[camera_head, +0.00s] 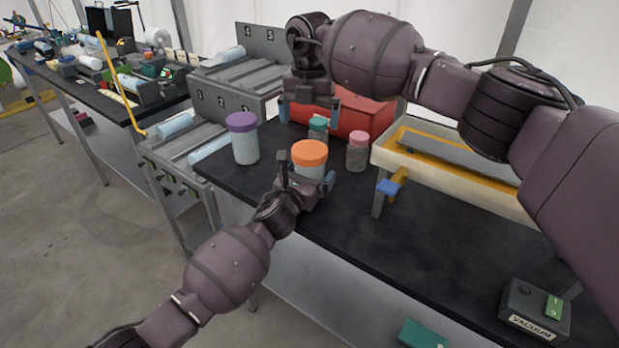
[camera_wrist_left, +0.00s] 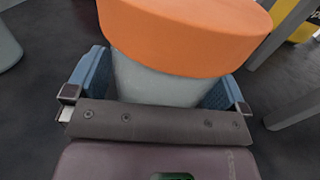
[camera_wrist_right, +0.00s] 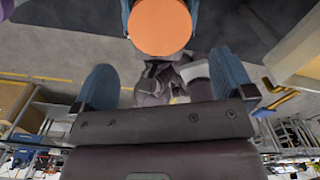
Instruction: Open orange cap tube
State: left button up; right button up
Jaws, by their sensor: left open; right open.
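The orange-capped tube (camera_head: 310,155) stands upright on the black table, its pale body partly hidden by my left gripper. My left gripper (camera_head: 309,186) is open at the tube's near side. In the left wrist view the pale body (camera_wrist_left: 160,85) sits between the blue fingers, under the wide orange cap (camera_wrist_left: 190,35). I cannot tell whether the fingers touch it. My right gripper (camera_head: 310,108) is open and empty, pointing down above and behind the tube. In the right wrist view the orange cap (camera_wrist_right: 160,26) shows beyond the open fingers, between my left gripper's blue fingers.
A purple-capped tube (camera_head: 243,138) stands left of the orange one. A teal-capped jar (camera_head: 318,128) and a pink-capped jar (camera_head: 357,152) stand behind and right. A red box (camera_head: 365,120), a cream tray (camera_head: 415,163) and a vacuum box (camera_head: 535,310) are also there.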

aim_at(309, 149)
pick_arm(q)
jog(key=shift+c, duration=0.2)
jog(key=c, duration=1.2)
pick_arm(e)
jog(key=shift+w+d+f, duration=0.1)
jog(key=shift+d+f, duration=0.1)
jog(key=shift+d, duration=0.3)
jog(key=shift+d+f, duration=0.2)
jog(key=shift+d, duration=0.25)
jog(key=shift+s+d+r+t, duration=0.15)
jog(key=shift+s+d+t, duration=0.15)
jog(key=shift+s+d, duration=0.2)
jog(key=s+a+r+n+t, duration=0.2)
jog(key=s+r+n+t, duration=0.1)
jog(key=s+r+t, duration=0.1)
jog(key=x, duration=0.8)
jog(key=a+x, duration=0.1)
jog(key=x, duration=0.3)
jog(key=shift+s+f, duration=0.1)
